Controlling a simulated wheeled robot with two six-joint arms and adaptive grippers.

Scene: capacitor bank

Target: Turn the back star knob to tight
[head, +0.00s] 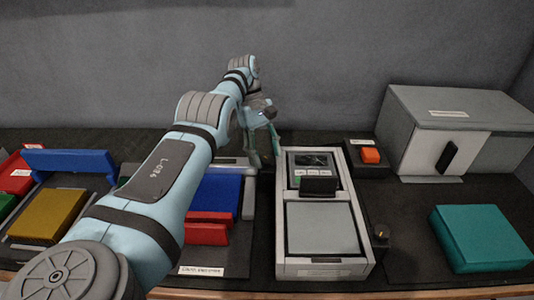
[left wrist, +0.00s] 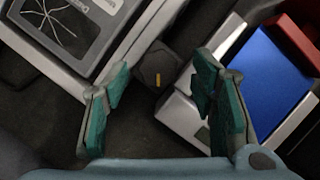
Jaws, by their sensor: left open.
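In the left wrist view a dark knob (left wrist: 157,68) with a yellow mark sits on the dark surface between a grey device and a light grey frame. It lies between the two teal fingers of my left gripper (left wrist: 161,80), which are open and apart from it on both sides. In the head view my left gripper (head: 266,140) points down at the back left corner of the grey device (head: 283,235), and it hides the knob there. Another dark knob (head: 381,233) with a yellow mark shows at the device's front right. My right gripper is not in view.
The light grey frame (left wrist: 183,118) with a blue block (left wrist: 266,80) lies close beside the knob. An orange button (head: 370,156), a grey cabinet (head: 440,115) and a teal box (head: 482,238) stand to the right. My left arm covers part of the trays at left.

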